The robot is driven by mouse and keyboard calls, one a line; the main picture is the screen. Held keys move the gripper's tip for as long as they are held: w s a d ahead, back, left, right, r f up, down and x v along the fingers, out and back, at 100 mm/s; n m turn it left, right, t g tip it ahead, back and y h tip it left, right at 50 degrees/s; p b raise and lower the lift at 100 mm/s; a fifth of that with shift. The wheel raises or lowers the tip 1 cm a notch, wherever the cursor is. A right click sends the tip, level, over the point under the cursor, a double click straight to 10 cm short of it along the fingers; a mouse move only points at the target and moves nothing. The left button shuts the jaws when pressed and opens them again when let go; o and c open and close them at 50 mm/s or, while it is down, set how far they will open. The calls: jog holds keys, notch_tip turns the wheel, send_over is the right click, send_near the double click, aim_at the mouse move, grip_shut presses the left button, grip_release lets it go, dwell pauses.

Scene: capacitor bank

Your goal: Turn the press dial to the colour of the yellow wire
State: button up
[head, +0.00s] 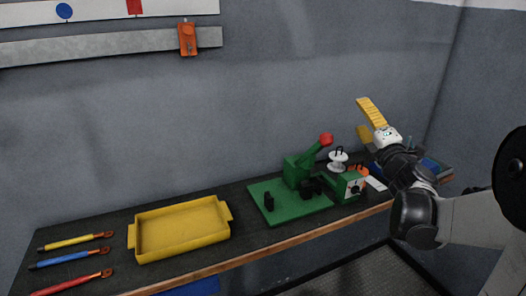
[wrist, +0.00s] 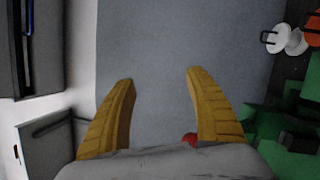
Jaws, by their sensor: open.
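The green press (head: 297,171) stands on a green base plate on the bench, with a red-knobbed lever. To its right is a green box with a pale front face and a dark round dial (head: 355,188); its pointer setting is too small to read. A yellow-handled wire (head: 75,242) lies at the bench's left end. My gripper (head: 366,118) is raised above the bench's right part, up and right of the dial box, open and empty. In the wrist view its two yellow fingers (wrist: 160,78) are spread apart, with green press parts (wrist: 295,120) at the right edge.
A yellow tray (head: 181,253) sits left of the press. Blue (head: 68,259) and red (head: 72,283) handled wires lie beside the yellow one. A white spool-like part (head: 338,161) stands behind the dial box. An orange item (head: 187,38) hangs on the wall rail.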

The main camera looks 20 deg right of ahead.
jog(key=s+d+f+n+g+y+p, duration=0.1)
jog(key=d+f+n+y+p, duration=0.1)
jog(key=d+f+n+y, duration=0.4)
jog(key=n+g+y, duration=0.2)
jog(key=n+g, duration=0.3)
jog(key=n, duration=0.3)
send_near(361, 193)
jog(key=b+x, duration=0.1)
jog(key=x, duration=0.9)
jog(key=shift+b, duration=0.35)
jog(key=shift+w+f, duration=0.15)
jog(key=shift+w, duration=0.3)
jog(key=shift+c, duration=0.6)
jog(key=c, duration=1.1)
